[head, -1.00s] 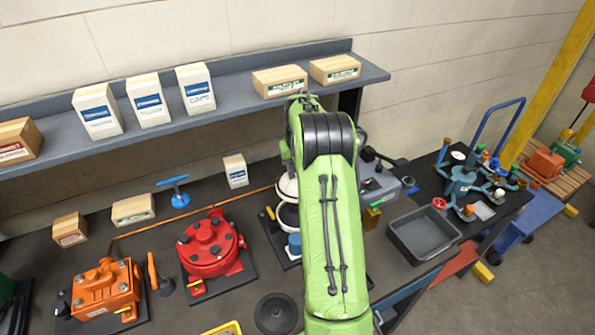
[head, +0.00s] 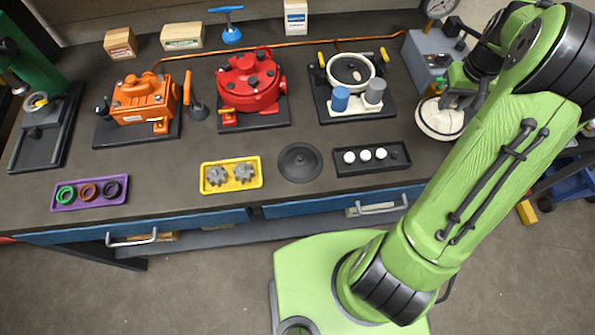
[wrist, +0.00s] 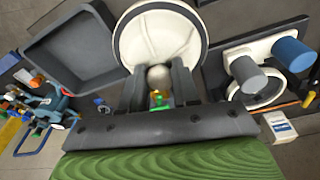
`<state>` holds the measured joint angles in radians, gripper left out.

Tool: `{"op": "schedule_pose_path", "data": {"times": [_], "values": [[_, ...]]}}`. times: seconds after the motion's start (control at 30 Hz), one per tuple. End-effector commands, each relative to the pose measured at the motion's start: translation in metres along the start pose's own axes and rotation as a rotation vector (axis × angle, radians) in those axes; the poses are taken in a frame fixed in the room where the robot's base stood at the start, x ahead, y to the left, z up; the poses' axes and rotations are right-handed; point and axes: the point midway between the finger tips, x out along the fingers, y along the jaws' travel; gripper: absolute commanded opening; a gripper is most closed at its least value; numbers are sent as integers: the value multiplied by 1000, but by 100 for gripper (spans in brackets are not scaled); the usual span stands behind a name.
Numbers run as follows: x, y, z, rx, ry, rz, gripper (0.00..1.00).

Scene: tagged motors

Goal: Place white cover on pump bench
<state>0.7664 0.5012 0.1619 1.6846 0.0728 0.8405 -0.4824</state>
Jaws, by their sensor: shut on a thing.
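The white cover (head: 440,120) is a round disc with a knob. It is held at the right part of the dark pump bench (head: 180,190); whether it touches the top I cannot tell. My gripper (head: 462,98) is shut on its knob, and in the wrist view the gripper (wrist: 158,82) pinches the knob below the white disc (wrist: 160,35). The white pump (head: 356,104) sits on a black base plate left of the cover, its round ring opening facing up. A blue cylinder (head: 340,99) and a grey cylinder (head: 375,91) stand at its front.
An orange pump (head: 142,100) and a red pump (head: 248,82) stand further left. A dark disc (head: 300,162), a black tray (head: 371,157) with white balls and a yellow tray (head: 231,176) with gears lie in front. A grey box with gauge (head: 430,58) stands behind the cover.

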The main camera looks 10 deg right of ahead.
Motion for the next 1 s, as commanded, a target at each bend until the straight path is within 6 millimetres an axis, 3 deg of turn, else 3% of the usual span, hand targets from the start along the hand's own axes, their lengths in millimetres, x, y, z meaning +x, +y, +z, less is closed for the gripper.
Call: {"op": "schedule_pose_path", "data": {"times": [0.33,0.8,1.0], "values": [[4,-3,6,-23,1,0,0],[94,-5,17,-22,-2,-2,0],[101,-5,17,-21,2,1,0]]}}
